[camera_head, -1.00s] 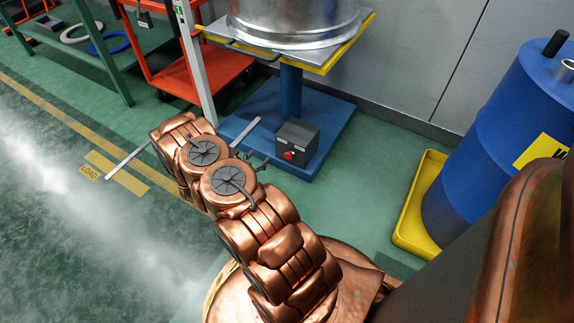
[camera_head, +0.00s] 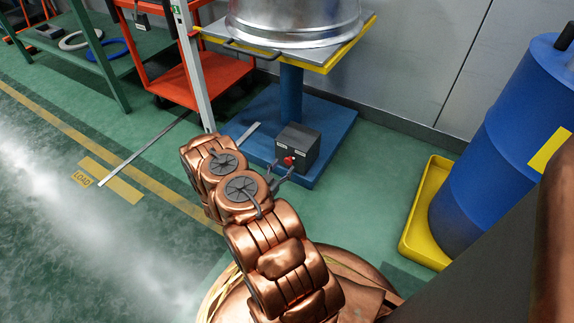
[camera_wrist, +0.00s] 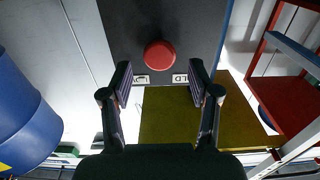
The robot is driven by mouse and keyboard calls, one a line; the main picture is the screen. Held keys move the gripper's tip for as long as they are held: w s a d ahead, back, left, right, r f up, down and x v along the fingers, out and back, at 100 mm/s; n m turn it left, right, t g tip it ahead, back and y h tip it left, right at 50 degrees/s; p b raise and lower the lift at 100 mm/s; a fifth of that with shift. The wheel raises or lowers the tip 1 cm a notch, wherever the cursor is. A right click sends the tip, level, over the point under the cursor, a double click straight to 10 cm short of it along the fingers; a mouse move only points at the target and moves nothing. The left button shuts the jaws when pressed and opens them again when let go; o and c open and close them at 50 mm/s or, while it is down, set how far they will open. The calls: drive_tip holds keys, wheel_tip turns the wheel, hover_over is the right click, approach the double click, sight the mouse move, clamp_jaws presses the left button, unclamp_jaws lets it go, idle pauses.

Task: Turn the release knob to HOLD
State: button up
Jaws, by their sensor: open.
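The red release knob (camera_head: 288,160) sits on the front of a dark box (camera_head: 298,142) on the blue base of the lift stand. In the wrist view the round red knob (camera_wrist: 160,55) lies centred just beyond my fingertips. Two small white labels flank it; the right one (camera_wrist: 181,78) shows letters like "OLD", partly covered by a finger, and the left one (camera_wrist: 141,79) is not readable. My gripper (camera_wrist: 161,82) is open and empty, its fingers apart on either side of the knob's line. In the head view my gripper (camera_head: 279,173) is close in front of the knob.
A blue stand base (camera_head: 335,140) carries a column and a platform with a large metal drum (camera_head: 295,20). A blue barrel (camera_head: 500,150) stands in a yellow tray (camera_head: 412,225) at right. A red cart (camera_head: 215,80) stands at left behind a pale post (camera_head: 193,70).

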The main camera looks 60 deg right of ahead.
sight(288, 162)
drive_tip(key=shift+d+b, duration=0.65)
drive_tip(key=shift+d, duration=1.05)
drive_tip(key=c, duration=1.1)
